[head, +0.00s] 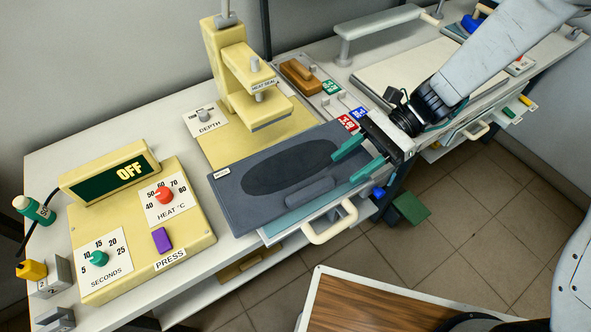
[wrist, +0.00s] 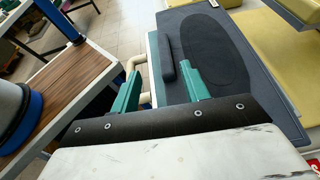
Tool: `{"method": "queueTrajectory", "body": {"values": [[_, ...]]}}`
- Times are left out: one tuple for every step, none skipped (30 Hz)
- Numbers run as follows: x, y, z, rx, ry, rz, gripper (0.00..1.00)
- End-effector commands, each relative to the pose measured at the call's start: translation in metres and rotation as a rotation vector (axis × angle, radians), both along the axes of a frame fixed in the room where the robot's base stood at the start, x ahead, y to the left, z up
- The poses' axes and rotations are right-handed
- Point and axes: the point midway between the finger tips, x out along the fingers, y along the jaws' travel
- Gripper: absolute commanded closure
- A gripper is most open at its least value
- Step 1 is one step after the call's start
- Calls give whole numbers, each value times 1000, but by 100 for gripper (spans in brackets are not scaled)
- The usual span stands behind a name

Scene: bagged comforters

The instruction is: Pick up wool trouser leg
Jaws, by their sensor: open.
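The wool trouser leg appears to be the flat blue-grey piece (head: 235,192) with a darker oval and a small tag at its left corner. It lies on the light-blue sliding tray (head: 285,222) and also shows in the wrist view (wrist: 258,85). A raised padded bar (head: 310,190) runs along its front edge. My gripper (head: 345,168) is open and empty over the piece's right end. In the wrist view, the bar (wrist: 167,55) lies ahead of my gripper (wrist: 162,72), roughly in line with the gap between the fingers. I cannot tell whether the fingers touch the cloth.
A yellow press (head: 247,75) stands behind the piece. A control box (head: 140,230) reading OFF is at left. A white tray handle (head: 330,222) juts out in front. A wood-topped table (head: 365,305) stands at the front, with floor between.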

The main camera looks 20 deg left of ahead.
Motion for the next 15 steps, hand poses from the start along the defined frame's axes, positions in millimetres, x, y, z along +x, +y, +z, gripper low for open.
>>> {"method": "queueTrajectory", "body": {"values": [[-4,4,-3,-1,5,2,55],[-6,6,-4,-1,6,1,55],[-9,9,-6,-1,5,1,55],[-11,11,-7,-1,5,0,55],[-13,13,-8,-2,5,0,55],[-16,16,-10,-1,4,2,55],[-18,18,-11,-2,4,3,55],[-20,21,-13,-1,4,2,55],[-22,25,-15,-1,4,2,55],[-25,28,-18,-2,3,3,55],[-27,32,-20,-2,3,4,55],[-30,37,-23,-2,4,3,55],[-33,41,-25,-2,5,3,55],[-36,43,-26,-2,5,3,55],[-39,46,-28,-2,3,2,55]]}}
